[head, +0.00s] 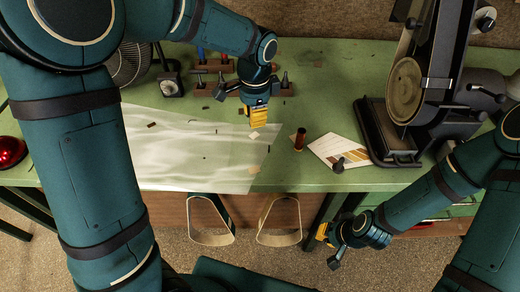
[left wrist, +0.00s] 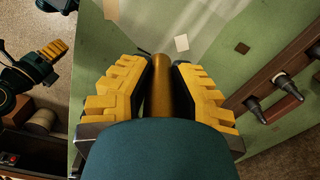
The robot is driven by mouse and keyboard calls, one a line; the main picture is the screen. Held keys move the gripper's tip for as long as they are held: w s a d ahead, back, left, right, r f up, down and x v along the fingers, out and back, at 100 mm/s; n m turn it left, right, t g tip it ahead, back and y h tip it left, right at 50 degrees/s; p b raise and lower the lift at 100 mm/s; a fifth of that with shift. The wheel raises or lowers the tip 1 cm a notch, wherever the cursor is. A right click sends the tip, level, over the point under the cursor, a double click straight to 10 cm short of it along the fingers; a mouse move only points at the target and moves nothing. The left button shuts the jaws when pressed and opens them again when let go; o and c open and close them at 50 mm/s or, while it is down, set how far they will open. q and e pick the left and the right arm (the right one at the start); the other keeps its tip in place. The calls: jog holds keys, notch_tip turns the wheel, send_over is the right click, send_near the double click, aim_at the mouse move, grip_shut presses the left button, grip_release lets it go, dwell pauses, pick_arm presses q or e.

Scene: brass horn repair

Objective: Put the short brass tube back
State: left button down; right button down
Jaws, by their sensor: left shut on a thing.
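My left gripper (head: 257,117) is above the green bench near the front end of a wooden peg rack (head: 225,90). In the left wrist view, its yellow fingers (left wrist: 160,88) are shut on the short brass tube (left wrist: 162,98). The tube's far end shows between the pads; I cannot make it out in the head view. The rack with dark pegs also shows at the right of the left wrist view (left wrist: 283,84). My right gripper (head: 329,248) is in front of the bench, open with fingers spread and empty.
A dark reddish cylinder (head: 299,139) stands on the bench beside a printed card (head: 343,151). A belt sander (head: 405,95) stands at the right. A pale translucent sheet (head: 190,155) covers the left front. Another rack (head: 212,66) is behind.

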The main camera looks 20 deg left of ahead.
pick_arm(q)
jog(key=b, duration=0.1)
send_over(260, 147)
jog(key=shift+n+h, duration=0.3)
notch_tip(260, 147, down, 4)
jog(key=shift+f, duration=0.25)
notch_tip(260, 147, down, 5)
jog(key=shift+f+b, duration=0.15)
jog(key=shift+b, duration=0.8)
jog(key=c, duration=1)
grip_release()
jog(key=shift+o, duration=0.2)
notch_tip(260, 147, up, 12)
jog(key=p, duration=0.3)
jog(key=shift+s+a, duration=0.1)
jog(key=shift+a, duration=0.05)
